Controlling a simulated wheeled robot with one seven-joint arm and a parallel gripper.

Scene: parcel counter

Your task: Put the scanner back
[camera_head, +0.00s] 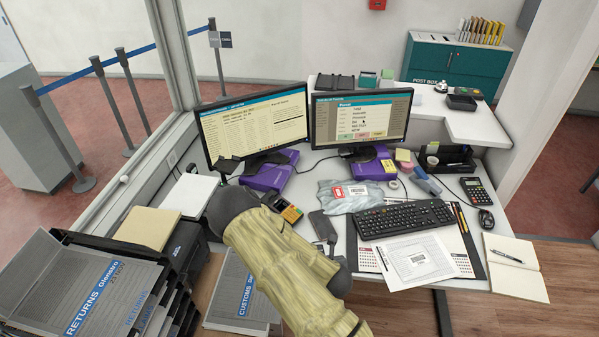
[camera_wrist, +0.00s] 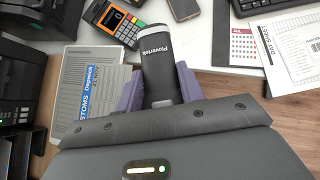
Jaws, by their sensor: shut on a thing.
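The scanner (camera_wrist: 155,72), a black handheld body with white "Plovertek" lettering, is between the two purple-grey fingers of my gripper (camera_wrist: 160,88) in the wrist view. The fingers press on it from both sides, and its lower end is hidden by the gripper body. In the head view my sleeved forearm covers most of the gripper. A dark end shows right of the sleeve near the desk's front edge. A dark upright item (camera_head: 228,167) stands in front of the left monitor; I cannot tell whether it is the scanner's holder.
An orange-and-black card terminal (camera_head: 287,209) and a phone (camera_head: 323,226) lie close by. A customs binder (camera_wrist: 88,88) is left of the scanner. The keyboard (camera_head: 404,219), a grey parcel bag (camera_head: 349,196) and papers (camera_head: 416,261) fill the desk's right. Stacked trays (camera_head: 165,300) stand at left.

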